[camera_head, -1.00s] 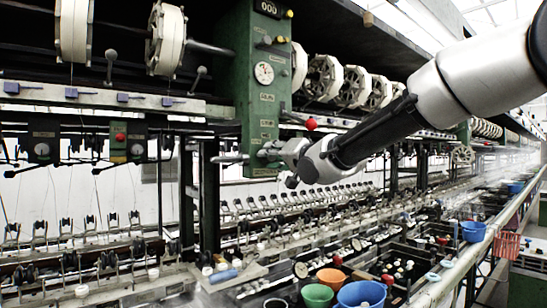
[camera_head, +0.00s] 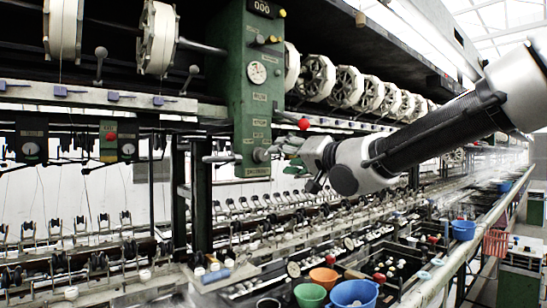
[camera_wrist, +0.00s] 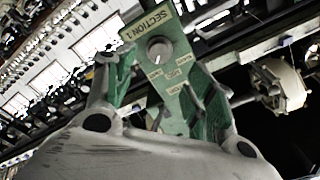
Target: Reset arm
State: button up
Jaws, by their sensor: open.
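My arm enters from the right edge in the head view and reaches left across the aisle. My gripper (camera_head: 284,147) is at its end, in front of the green control panel (camera_head: 256,95) of the reeling machine. In the wrist view my gripper (camera_wrist: 160,88) has its two fingers spread apart, with nothing held between them. Behind the gap is the green panel (camera_wrist: 172,78) with a round knob and a "SECTION" label. The panel looks tilted there. Whether the fingers touch anything on the panel cannot be told.
White reels (camera_head: 318,75) line the machine above. Below my arm, green (camera_head: 310,295), orange (camera_head: 325,277) and blue (camera_head: 354,293) basins stand among the troughs. Another blue basin (camera_head: 463,230) and a red basket (camera_head: 496,243) are at the right. A long rail (camera_head: 480,238) runs into the distance.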

jog(key=v, duration=0.2)
jog(key=shift+s+d, duration=0.2)
jog(key=shift+s, duration=0.05)
dwell(0.3)
jog(key=s+d+f+n+g+h, duration=0.25)
jog(key=d+f, duration=0.25)
jog(key=f, duration=0.3)
jog(key=s+d+f+n+g+h, duration=0.1)
jog(key=s+d+f+g+h, duration=0.2)
jog(key=f, duration=0.6)
jog(key=s+d+f+g+h, duration=0.2)
jog(key=s+d+f, duration=0.2)
jog(key=s+d, duration=0.4)
jog(key=s+d+f+m+g+h, duration=0.1)
jog(key=s+d+f+g+h, duration=0.1)
jog(key=s+d, duration=0.6)
jog(key=s+f+g, duration=0.1)
jog(key=s+f, duration=0.1)
jog(key=s, duration=0.1)
jog(key=shift+s+d, duration=0.2)
jog(key=shift+d, duration=0.2)
